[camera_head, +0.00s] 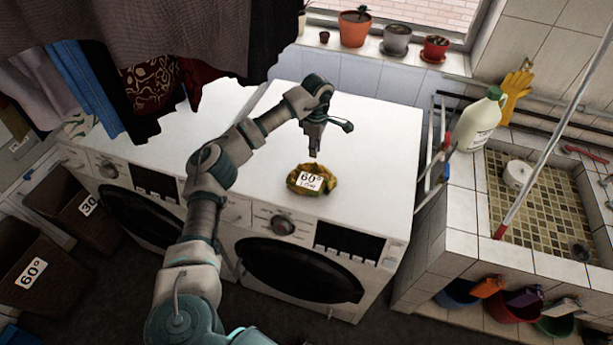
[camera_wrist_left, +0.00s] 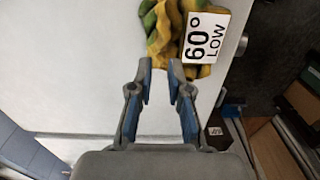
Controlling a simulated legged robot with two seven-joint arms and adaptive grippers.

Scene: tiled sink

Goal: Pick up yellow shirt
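The yellow shirt (camera_head: 318,187) lies crumpled on top of the right washing machine, near its front edge. It is yellow with green patches and carries a white label reading "60° LOW". My left gripper (camera_head: 313,156) points down just above and behind the shirt. In the left wrist view the shirt (camera_wrist_left: 172,35) lies ahead of the fingertips, at the top of the picture. My left gripper (camera_wrist_left: 160,65) is open there, with a gap between its blue-padded fingers and nothing in it. My right gripper does not show.
Two white washing machines (camera_head: 368,170) stand side by side, with clear tops around the shirt. Clothes (camera_head: 150,60) hang at upper left. Baskets (camera_head: 35,265) marked 60° and 30 stand at left. A tiled sink (camera_head: 540,210) is at right. Potted plants (camera_head: 354,28) line the sill.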

